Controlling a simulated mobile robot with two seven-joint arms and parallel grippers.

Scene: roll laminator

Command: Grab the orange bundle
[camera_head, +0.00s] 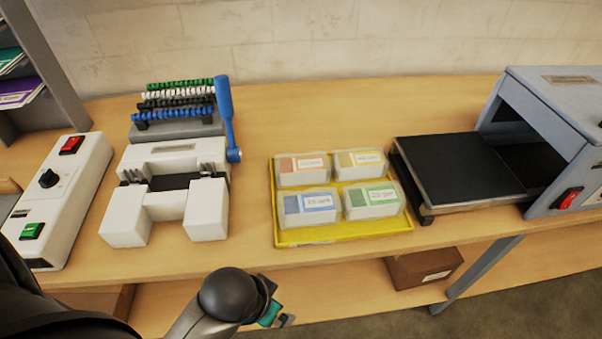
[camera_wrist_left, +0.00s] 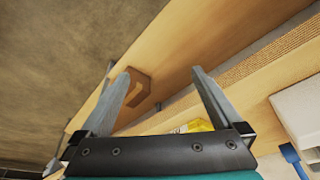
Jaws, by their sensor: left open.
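The orange bundle (camera_head: 303,177) is a pale, clear-wrapped block with an orange patch and a white label. It lies in the back left place of the yellow tray (camera_head: 330,236), beside a yellow-marked bundle (camera_head: 361,171) and behind a blue-marked one (camera_head: 312,210). My left gripper (camera_head: 284,319) is in front of the table edge, apart from the tray and nearer the camera. In the left wrist view its two fingers (camera_wrist_left: 162,82) are spread with nothing between them. A yellow piece, likely the tray (camera_wrist_left: 196,126), shows there behind the gripper. My right gripper is not in view.
A white punch machine (camera_head: 165,205) with a blue lever (camera_head: 226,115) stands left of the tray. A laminator (camera_head: 565,120) with a black feed plate (camera_head: 455,170) stands right. A green-marked bundle (camera_head: 372,202) fills the tray's front right. A brown box (camera_head: 424,268) sits on the lower shelf.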

